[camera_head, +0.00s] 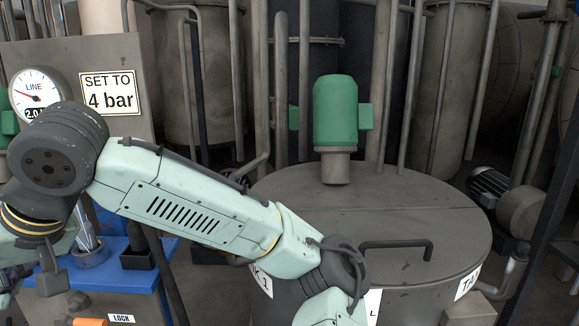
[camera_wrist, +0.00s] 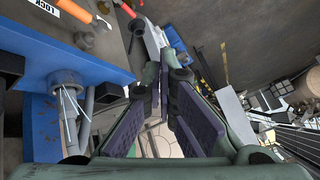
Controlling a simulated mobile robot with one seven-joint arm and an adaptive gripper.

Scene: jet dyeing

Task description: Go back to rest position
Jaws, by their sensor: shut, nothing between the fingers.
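My gripper (camera_wrist: 166,92) shows in the wrist view, its two purple-padded fingers meeting near the tips. It is shut with nothing between the pads. It points past the edge of a blue table (camera_wrist: 105,48) toward the floor. In the head view my pale green arm crosses from the left to the lower middle, in front of the tank.
A grey tank (camera_head: 400,215) with a green motor (camera_head: 335,110) and a bent lid handle (camera_head: 397,244) stands close behind my arm. A pressure gauge (camera_head: 38,92) and a "SET TO 4 bar" sign (camera_head: 108,92) are at the left.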

